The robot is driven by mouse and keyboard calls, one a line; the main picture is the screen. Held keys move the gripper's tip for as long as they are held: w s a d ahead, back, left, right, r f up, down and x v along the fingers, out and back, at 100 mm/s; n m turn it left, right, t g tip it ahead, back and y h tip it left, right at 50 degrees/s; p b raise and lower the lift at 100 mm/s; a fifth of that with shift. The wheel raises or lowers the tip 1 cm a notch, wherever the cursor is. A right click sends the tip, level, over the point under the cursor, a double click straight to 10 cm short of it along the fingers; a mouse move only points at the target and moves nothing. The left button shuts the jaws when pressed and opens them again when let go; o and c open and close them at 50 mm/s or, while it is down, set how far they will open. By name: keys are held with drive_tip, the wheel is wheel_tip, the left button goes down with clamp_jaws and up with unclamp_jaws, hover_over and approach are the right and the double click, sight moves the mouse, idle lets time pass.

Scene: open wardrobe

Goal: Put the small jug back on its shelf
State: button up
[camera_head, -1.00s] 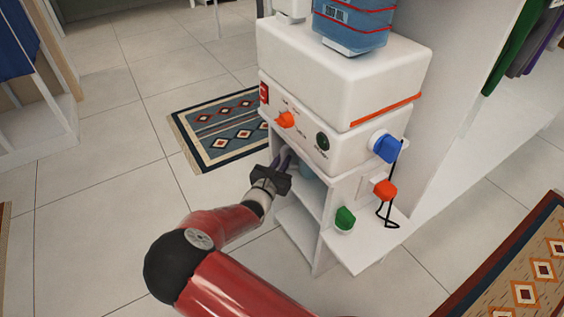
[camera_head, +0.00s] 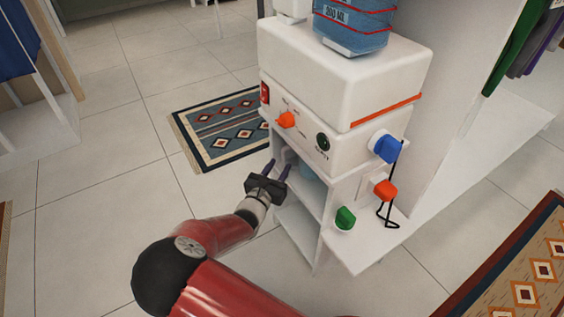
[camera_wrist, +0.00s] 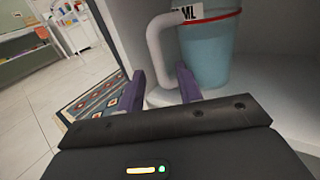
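The small jug (camera_wrist: 208,50) is light blue with a white handle (camera_wrist: 158,55), a red band and a label ending in "ML". It stands upright inside the white shelf unit, on a pale rounded base. In the head view only a bit of its blue body (camera_head: 309,175) shows in the upper compartment, under the machine box. My gripper (camera_head: 277,170) is open at the compartment's front opening, and its purple fingers point inward. In the wrist view my gripper (camera_wrist: 162,85) has a finger on each side of the handle's lower part, with nothing clamped between them.
A white box with an orange knob (camera_head: 286,120) and a blue knob (camera_head: 387,147) sits above the compartment. A larger blue jug (camera_head: 352,25) stands on top. A side ledge holds a green knob (camera_head: 345,217). Floor to the left is clear, with a patterned rug (camera_head: 222,128) behind.

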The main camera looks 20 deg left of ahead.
drive_tip(key=s+a, duration=0.1)
drive_tip(key=s, duration=0.7)
drive_tip(key=shift+s, duration=0.3)
drive_tip(key=shift+f, duration=0.1)
